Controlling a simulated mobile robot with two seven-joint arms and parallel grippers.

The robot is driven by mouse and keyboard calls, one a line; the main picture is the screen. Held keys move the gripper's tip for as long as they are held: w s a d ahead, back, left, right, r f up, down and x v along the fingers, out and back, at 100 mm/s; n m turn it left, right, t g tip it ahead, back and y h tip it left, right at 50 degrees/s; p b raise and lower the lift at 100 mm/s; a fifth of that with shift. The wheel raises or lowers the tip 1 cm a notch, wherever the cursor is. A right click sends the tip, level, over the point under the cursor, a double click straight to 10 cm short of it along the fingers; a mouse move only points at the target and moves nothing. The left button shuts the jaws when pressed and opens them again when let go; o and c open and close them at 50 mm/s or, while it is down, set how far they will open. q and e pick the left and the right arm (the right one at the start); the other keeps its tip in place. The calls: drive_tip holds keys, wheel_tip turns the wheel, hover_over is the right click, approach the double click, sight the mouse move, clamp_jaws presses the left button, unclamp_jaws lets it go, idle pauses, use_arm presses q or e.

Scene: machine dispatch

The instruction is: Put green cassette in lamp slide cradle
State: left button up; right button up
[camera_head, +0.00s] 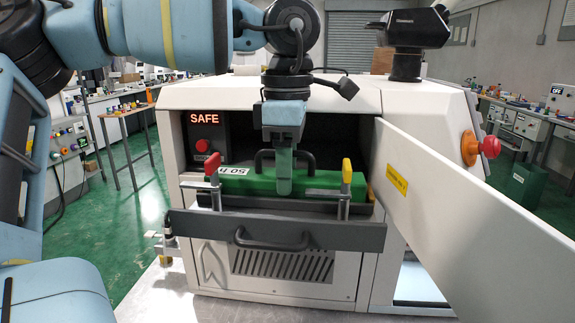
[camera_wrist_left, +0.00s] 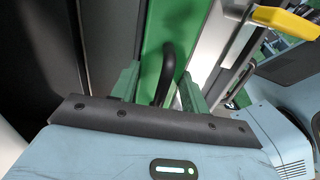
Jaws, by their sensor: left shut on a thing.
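The green cassette (camera_head: 325,181) with a white label lies level across the lamp slide cradle (camera_head: 340,207), between an upright red-topped clamp and a yellow-topped clamp. The cradle is the pulled-out drawer with a dark front bar and handle (camera_head: 272,240). My left gripper (camera_head: 285,186) comes down from above at the cassette's middle. In the left wrist view its green fingers (camera_wrist_left: 158,88) are shut on the cassette's black handle (camera_wrist_left: 168,72), with the cassette's green body (camera_wrist_left: 180,30) beyond. Whether the cassette is fully seated cannot be told. My right gripper is not in view.
The white machine (camera_head: 345,95) surrounds the dark opening. Its display (camera_head: 205,119) reads SAFE. An open white door (camera_head: 455,215) stands out on the right. The red-topped clamp (camera_head: 212,168) and yellow-topped clamp (camera_head: 347,172) flank the cassette. A red stop knob (camera_head: 490,147) is on the right.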

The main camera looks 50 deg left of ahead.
use_arm(q)
drive_tip(key=o, duration=1.3)
drive_tip(key=shift+o, duration=0.2)
wheel_tip(320, 180, up, 8)
drive_tip(key=shift+f, duration=0.1)
drive_tip(key=shift+f, duration=0.1)
